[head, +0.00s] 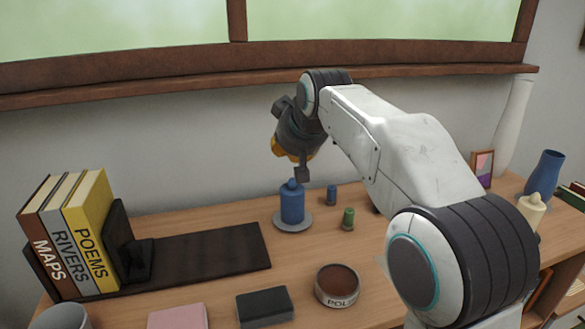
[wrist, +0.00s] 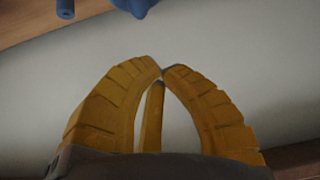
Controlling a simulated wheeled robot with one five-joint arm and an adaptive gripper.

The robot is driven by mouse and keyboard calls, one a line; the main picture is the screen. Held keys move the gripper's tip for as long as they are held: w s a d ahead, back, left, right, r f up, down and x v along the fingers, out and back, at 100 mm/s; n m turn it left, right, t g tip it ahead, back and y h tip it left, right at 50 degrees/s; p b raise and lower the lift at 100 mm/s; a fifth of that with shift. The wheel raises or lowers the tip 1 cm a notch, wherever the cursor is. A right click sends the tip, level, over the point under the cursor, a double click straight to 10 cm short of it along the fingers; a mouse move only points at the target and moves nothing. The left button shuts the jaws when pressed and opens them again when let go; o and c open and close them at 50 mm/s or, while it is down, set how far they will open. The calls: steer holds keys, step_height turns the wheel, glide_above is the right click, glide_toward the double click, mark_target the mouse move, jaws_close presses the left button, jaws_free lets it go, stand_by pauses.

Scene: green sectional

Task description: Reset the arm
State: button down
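My arm reaches from the lower right over the wooden shelf top, bending down at its far end. My gripper (wrist: 162,69) shows yellow ridged fingers in the wrist view. Their tips meet, with nothing between them. In the head view my gripper (head: 284,150) hangs near the wall, above the shelf top and above the blue candle in the picture; its fingers are partly hidden by my dark wrist. The blue candle (head: 292,205) stands upright on a grey saucer (head: 306,225), and the gripper appears apart from it.
Small blue (head: 331,195) and green (head: 348,219) items stand right of the candle. A tin (head: 337,285), black block (head: 265,306) and pink block (head: 177,316) lie in front. A blue vase (head: 545,178) stands far right.

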steer(key=shift+r, duration=0.55)
steer(key=shift+s, duration=0.1)
steer(key=shift+s+d+f, duration=0.1)
steer(key=shift+s+d, duration=0.2)
steer(key=s+d+f+m+g, duration=0.1)
steer(key=s+d+f, duration=0.3)
steer(key=s, duration=0.7)
steer(key=s+d+f+m+g+h, duration=0.1)
steer(key=s+d+f+g, duration=0.1)
steer(key=s+d+f, duration=0.2)
steer(key=s+d+f+g+h, duration=0.1)
steer(key=s+d+f, duration=0.3)
steer(key=s+f, duration=0.5)
steer(key=s, duration=1.1)
steer(key=shift+f+m, duration=0.3)
steer(key=shift+m, duration=0.1)
steer(key=shift+s, duration=0.1)
